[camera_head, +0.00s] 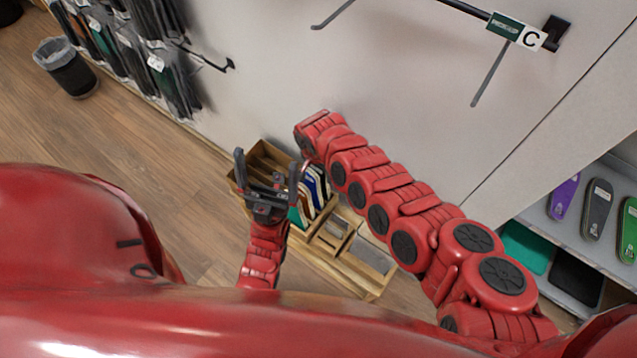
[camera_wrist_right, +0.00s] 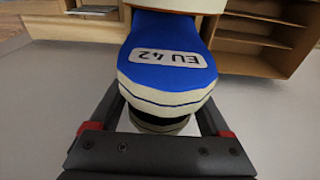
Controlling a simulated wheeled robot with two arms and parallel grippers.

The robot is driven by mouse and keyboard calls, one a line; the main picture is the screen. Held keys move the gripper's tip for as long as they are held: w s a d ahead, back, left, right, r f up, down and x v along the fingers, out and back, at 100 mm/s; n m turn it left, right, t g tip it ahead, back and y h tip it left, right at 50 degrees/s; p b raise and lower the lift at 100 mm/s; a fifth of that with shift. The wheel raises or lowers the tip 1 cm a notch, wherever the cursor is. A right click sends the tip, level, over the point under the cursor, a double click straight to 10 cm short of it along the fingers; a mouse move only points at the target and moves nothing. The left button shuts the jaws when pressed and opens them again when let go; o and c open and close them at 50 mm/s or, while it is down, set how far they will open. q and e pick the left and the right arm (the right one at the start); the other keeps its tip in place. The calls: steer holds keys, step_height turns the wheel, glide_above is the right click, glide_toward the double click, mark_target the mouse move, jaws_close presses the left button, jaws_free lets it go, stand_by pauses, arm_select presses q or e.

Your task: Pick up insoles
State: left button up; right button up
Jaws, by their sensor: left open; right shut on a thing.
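A blue insole (camera_wrist_right: 165,60) with a grey "EU 42" label and pale edge fills the middle of the right wrist view. My right gripper (camera_wrist_right: 160,105) is shut on it, with a finger on each side. In the head view my right arm hides this gripper. Several insoles (camera_head: 316,184), blue, white and darker, stand in a wooden organizer (camera_head: 330,262). My left gripper (camera_head: 267,172) is open with its fingers up, in front of the organizer's left part. No insole shows between its fingers. I cannot tell whether the held insole is clear of the organizer.
A grey wall stands behind the organizer, with a rod and a "C" sign (camera_head: 528,38). A shelf (camera_head: 599,287) at right holds purple, grey and green insoles. Packaged goods (camera_head: 150,60) hang at upper left, near a bin (camera_head: 67,68). The wooden floor at left is clear.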

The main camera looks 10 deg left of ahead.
jaws_close()
